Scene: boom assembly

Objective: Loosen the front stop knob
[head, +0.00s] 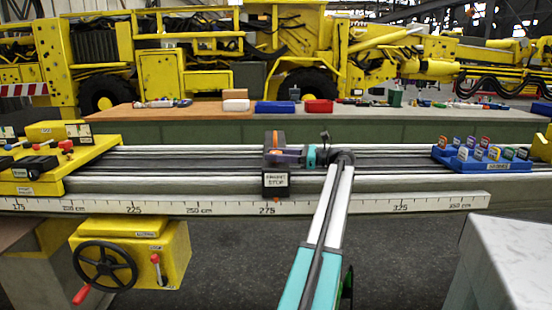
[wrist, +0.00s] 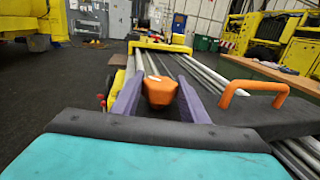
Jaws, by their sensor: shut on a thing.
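The front stop (head: 275,184) is a dark block with a white label, sitting on the rails near the 275 mark in the head view. Its orange knob (wrist: 160,92) shows in the wrist view between the two purple fingers of my gripper (wrist: 160,84). The fingers lie along both sides of the knob, shut on it. In the head view my gripper (head: 275,157) reaches in from the right at the stop's upper part, and the knob cannot be made out clearly there. An orange handle (wrist: 254,92) stands on the dark block, right of the fingers in the wrist view.
A yellow unit (head: 40,185) with small controls sits at the rails' left end. A blue rack (head: 484,160) of tagged pieces stands to the right. A ruler (head: 200,207) runs along the front edge, above a black handwheel (head: 105,265). The rails either side of the stop are clear.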

